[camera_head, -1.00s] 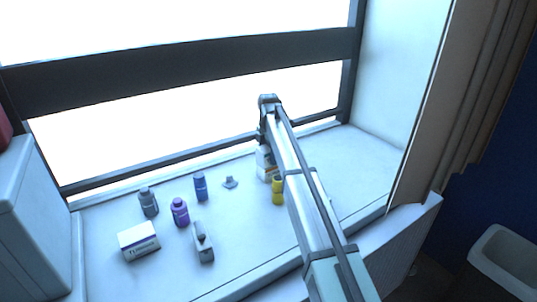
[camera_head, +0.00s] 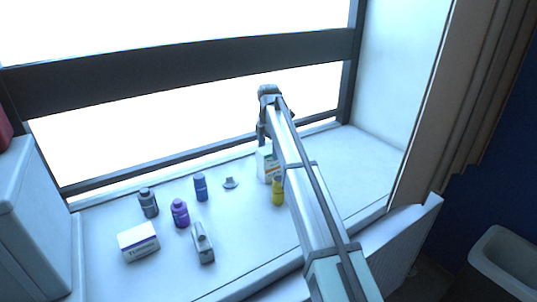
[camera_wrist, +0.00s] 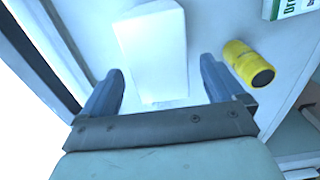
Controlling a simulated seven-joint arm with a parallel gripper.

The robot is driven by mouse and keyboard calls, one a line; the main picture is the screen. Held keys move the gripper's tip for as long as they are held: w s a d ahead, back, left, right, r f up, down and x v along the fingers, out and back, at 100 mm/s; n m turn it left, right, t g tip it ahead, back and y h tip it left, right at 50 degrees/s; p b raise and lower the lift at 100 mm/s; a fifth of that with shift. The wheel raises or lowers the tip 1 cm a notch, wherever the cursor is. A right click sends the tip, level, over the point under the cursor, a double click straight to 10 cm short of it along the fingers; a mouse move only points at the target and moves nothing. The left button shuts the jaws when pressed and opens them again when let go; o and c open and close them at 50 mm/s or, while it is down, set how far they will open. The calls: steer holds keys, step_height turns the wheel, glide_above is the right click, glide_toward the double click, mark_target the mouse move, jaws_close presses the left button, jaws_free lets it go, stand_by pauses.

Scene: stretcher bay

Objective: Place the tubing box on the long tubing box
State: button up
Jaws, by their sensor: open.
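A white box (camera_head: 138,242) with dark lettering, which looks like a tubing box, lies on the sill at the front left. Another white box with a coloured label (camera_head: 264,163) stands on the sill beside my arm, partly hidden by it. In the wrist view, a plain white box (camera_wrist: 155,48) lies just beyond my fingers, roughly in line with the gap; it seems to be that box. My gripper (camera_wrist: 160,88) is open and empty, its two blue fingers apart. In the head view its tips are hard to make out. I cannot tell which box is the long one.
A yellow bottle (camera_head: 278,191) stands close to the white box. A box with green lettering (camera_wrist: 291,8) is past it in the wrist view. Blue (camera_head: 200,187), purple (camera_head: 180,212) and grey (camera_head: 148,202) bottles and a grey device (camera_head: 202,243) stand left. The sill's right end is clear.

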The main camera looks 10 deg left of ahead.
mark_target(269, 149)
step_height(269, 149, up, 9)
steer(key=shift+f, duration=0.2)
steer(key=shift+d, duration=0.1)
